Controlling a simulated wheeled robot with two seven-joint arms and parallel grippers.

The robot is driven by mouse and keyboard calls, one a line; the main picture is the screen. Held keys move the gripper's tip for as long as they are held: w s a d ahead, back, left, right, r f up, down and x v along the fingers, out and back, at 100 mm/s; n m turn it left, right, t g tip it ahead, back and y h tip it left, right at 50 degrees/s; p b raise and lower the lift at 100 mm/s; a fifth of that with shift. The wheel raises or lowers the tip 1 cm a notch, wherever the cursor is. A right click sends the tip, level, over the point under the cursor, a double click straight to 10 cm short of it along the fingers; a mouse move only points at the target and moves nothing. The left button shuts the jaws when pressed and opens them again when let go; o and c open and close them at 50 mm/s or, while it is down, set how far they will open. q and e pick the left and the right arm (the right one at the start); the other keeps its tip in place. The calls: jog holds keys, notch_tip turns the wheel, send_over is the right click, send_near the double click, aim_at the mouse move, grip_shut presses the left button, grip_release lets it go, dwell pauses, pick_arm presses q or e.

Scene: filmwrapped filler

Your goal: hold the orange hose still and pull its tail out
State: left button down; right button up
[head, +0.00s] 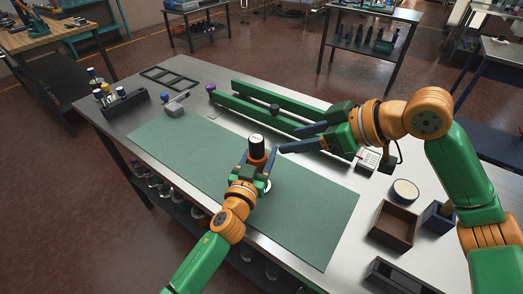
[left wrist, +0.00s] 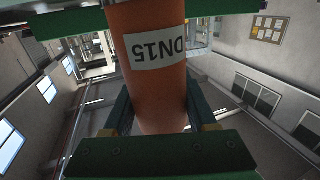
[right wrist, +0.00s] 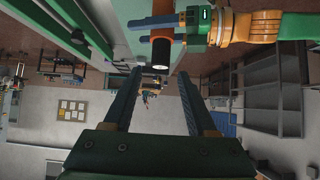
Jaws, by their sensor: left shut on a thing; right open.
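The orange hose (head: 257,160) stands roughly upright over the green mat, with a dark upper end and a pale top (head: 256,139). My left gripper (head: 256,176) is shut around it. In the left wrist view the orange hose (left wrist: 150,100) sits between the fingers, with a white "DN15" label (left wrist: 154,51). My right gripper (head: 289,140) is open and empty, its fingertips just right of the hose's upper end. In the right wrist view the hose's dark end (right wrist: 160,52) shows beyond and between the open fingers. I cannot make out a separate tail.
The green mat (head: 190,150) is largely clear. Green rails (head: 275,104) lie behind the hose. A brown open box (head: 393,226), a blue box (head: 437,216) and a round pale-topped container (head: 405,190) stand at right. A dark bottle holder (head: 125,104) stands at the left.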

aim_at(259, 141)
jog(key=shift+o, duration=1)
jog(key=a+m+h, duration=0.1)
jog(key=w+a+r+m+g, duration=0.1)
jog(key=a, duration=0.1)
jog(key=w+a+r+m+h, duration=0.1)
jog(key=shift+w+a+g+h, duration=0.1)
jog(key=shift+a+g+h, duration=0.2)
jog(key=shift+a, duration=0.1)
jog(key=w+a+f+m+h, duration=0.1)
jog(key=f, duration=0.1)
jog(key=w+a+f+m+h, duration=0.1)
jog(key=f+h, duration=0.1)
jog(key=f, duration=0.1)
jog(key=w+a+f+m+h, duration=0.1)
jog(key=f, duration=0.2)
jog(key=shift+f+m, duration=0.15)
jog(key=shift+m, duration=0.15)
grip_shut()
